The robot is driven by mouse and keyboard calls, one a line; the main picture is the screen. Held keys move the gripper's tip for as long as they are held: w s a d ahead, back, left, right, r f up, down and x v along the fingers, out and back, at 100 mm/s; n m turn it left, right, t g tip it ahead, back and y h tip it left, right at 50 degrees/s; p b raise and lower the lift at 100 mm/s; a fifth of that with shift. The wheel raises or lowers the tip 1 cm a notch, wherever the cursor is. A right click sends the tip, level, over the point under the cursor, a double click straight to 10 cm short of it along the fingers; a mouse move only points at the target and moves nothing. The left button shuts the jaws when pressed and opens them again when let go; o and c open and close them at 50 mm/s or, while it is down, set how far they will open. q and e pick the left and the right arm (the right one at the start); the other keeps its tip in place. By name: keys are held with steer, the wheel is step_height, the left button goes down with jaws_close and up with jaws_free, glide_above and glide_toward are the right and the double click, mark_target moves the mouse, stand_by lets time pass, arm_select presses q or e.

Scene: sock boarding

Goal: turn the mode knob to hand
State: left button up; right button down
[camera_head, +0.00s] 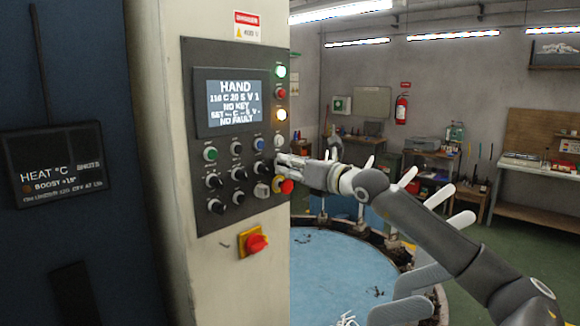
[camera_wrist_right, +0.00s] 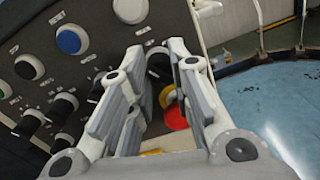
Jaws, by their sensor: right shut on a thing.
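The grey control panel (camera_head: 228,200) is on a pale column, with rows of buttons and black knobs. My right gripper (camera_head: 281,163) reaches in from the right to the panel's right edge. It is shut on a dark knob, taken as the mode knob (camera_wrist_right: 158,60), between its fingers in the right wrist view. The fingers hide most of this knob and its marks. My left gripper is not in view.
A red emergency button (camera_head: 286,187) sits just below my right gripper. A red rotary switch (camera_head: 256,244) on a yellow plate is lower on the column. A round blue table (camera_head: 330,262) with upright pale boards is at the right, near my arm.

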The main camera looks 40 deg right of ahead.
steer(key=shift+f+n+b, duration=0.1)
steer(key=shift+n+b, duration=0.6)
steer(key=shift+b, duration=0.15)
steer(key=shift+n, duration=0.6)
steer(key=c, duration=1.3)
jaws_free()
steer(key=shift+s, duration=0.15)
